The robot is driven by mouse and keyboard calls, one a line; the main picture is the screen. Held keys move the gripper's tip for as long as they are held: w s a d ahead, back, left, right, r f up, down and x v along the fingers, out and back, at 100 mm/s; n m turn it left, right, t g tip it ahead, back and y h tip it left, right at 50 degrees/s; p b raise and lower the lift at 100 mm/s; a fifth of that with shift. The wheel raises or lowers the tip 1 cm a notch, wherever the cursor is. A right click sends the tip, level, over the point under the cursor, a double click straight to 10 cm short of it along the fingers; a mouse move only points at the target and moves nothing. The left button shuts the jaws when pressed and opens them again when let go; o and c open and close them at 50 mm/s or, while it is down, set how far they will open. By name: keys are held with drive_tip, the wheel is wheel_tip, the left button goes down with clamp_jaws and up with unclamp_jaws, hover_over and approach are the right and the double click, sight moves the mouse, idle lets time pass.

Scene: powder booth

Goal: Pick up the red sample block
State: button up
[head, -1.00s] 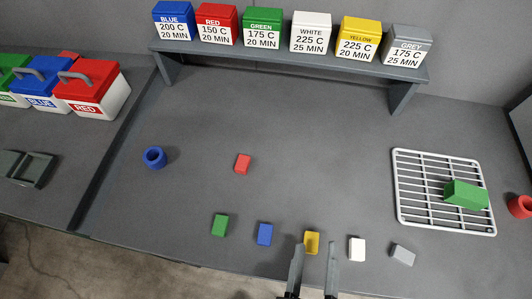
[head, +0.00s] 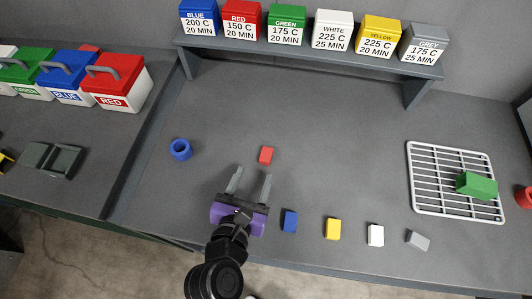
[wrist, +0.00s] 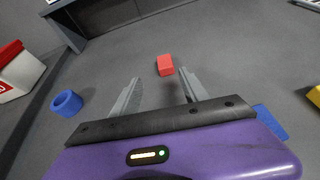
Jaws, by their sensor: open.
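The small red sample block (head: 266,155) lies on the grey bench, apart from the other small blocks. It also shows in the wrist view (wrist: 165,65), beyond the fingertips and roughly midway between them. My gripper (head: 251,179) is open and empty, a little in front of the red block with its fingers pointing towards it. In the wrist view my gripper (wrist: 159,90) has its two grey fingers spread apart. Nothing touches the red block.
A blue ring (head: 181,149) stands left of the red block. Blue (head: 289,221), yellow (head: 333,228), white (head: 375,235) and grey (head: 418,240) blocks line the front. A wire rack (head: 412,180) holds a green piece (head: 477,186). A shelf (head: 300,54) with labelled boxes stands behind.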

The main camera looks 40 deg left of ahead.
sight(265, 156)
drive_tip(key=shift+w+a+f+n, duration=0.2)
drive_tip(key=shift+w+n, duration=0.1)
drive_tip(key=shift+w, duration=0.25)
drive_tip(key=x, duration=0.6)
drive_tip(key=shift+w+d+p, duration=0.2)
drive_tip(key=shift+w+p, duration=0.2)
drive_tip(key=shift+w, duration=0.2)
clamp_jaws()
